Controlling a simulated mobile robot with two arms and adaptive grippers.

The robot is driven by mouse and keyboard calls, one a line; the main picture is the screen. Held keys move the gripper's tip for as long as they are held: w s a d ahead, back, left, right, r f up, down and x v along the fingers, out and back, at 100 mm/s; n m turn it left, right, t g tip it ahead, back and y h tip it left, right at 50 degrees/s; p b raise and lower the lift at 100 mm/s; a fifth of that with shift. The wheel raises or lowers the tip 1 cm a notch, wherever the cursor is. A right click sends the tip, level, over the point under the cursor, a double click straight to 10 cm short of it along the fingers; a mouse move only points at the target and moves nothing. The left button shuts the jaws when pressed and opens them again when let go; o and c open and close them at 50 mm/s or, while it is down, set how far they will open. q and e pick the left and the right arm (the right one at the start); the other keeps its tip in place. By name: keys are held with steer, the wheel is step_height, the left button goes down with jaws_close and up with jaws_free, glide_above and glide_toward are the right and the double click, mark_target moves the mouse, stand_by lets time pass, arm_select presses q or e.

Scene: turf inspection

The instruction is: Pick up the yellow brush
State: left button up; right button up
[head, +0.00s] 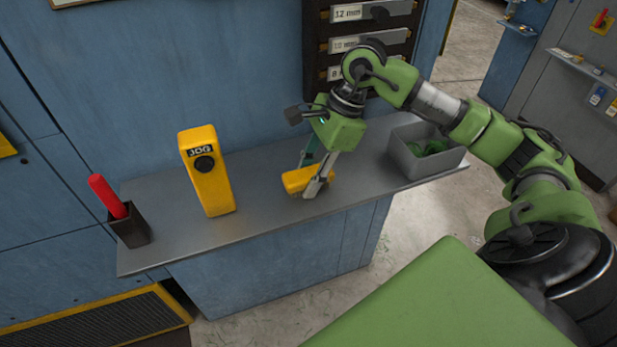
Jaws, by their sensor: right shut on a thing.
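The yellow brush (294,181) is a small yellow block on the grey shelf (262,222), right of the middle of the shelf. My right gripper (315,186) reaches down from above and is shut on it. The fingers hide part of the brush, and its bristles cannot be made out. The brush is at or just above the shelf surface; I cannot tell whether it touches. My left gripper does not show.
A yellow box marked JOG (206,175) stands left of the brush. A dark holder with a red handle (110,197) is at the shelf's left end. A grey bin (431,160) with green things is at the right. Labelled drawers (345,46) hang behind.

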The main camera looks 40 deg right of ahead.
steer(key=shift+r+p, duration=0.15)
steer(key=shift+p, duration=0.2)
steer(key=shift+w+r, duration=0.1)
step_height(320, 180, up, 2)
steer(key=shift+r+b, duration=0.15)
steer(key=shift+b, duration=0.8)
steer(key=s+r+b, duration=0.4)
steer(key=s+r, duration=0.6)
steer(key=s, duration=0.4)
steer(key=shift+a+r+b, duration=0.15)
steer(key=shift+r+b, duration=0.1)
steer(key=shift+b, duration=0.1)
steer(key=shift+s, duration=0.1)
steer(key=shift+o, duration=0.7)
